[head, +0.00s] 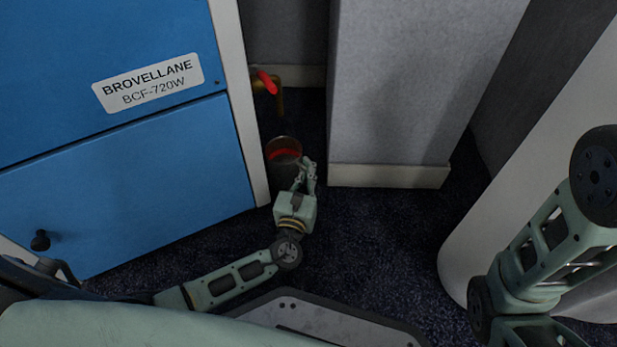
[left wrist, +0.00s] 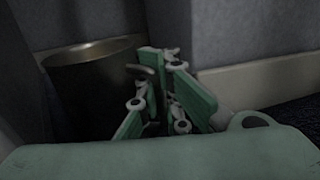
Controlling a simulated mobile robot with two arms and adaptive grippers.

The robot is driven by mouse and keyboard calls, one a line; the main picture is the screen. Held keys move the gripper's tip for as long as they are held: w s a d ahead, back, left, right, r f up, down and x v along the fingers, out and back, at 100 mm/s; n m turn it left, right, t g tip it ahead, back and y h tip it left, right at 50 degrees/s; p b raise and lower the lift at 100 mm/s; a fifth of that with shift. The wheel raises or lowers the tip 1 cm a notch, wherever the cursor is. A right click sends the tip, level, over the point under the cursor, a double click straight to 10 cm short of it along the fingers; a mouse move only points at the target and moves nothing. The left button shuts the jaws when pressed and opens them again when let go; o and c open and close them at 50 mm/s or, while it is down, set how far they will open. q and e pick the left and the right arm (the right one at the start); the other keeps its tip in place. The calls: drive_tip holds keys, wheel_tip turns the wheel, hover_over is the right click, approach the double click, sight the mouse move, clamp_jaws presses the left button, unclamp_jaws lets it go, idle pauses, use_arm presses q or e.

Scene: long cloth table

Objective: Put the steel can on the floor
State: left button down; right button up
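The steel can (head: 284,174) is dark and round, in the narrow gap beside the blue cabinet, below a pipe. A red patch shows at its mouth. In the left wrist view the can (left wrist: 90,98) is upright with a metallic rim, left of the fingers. My left gripper (head: 309,168) is at the can's right side. In the left wrist view its fingers (left wrist: 164,66) are close together, with a small curved grey piece by the left one. I cannot tell whether they grip it. The can's base is hidden. My right gripper is out of view. The dark floor (head: 365,240) lies around.
The blue cabinet (head: 120,190) stands close on the left. A brass pipe with a red handle (head: 266,82) is just above the can. A grey wall block (head: 390,90) with a pale skirting is at the right. A white rounded body (head: 465,235) stands further right. Open floor lies between.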

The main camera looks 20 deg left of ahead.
use_arm(q)
drive_tip(key=shift+f, duration=0.5)
drive_tip(key=shift+f, duration=0.15)
drive_tip(key=c, duration=2.5)
unclamp_jaws()
drive_tip(key=o, duration=0.6)
drive_tip(key=shift+c, duration=0.2)
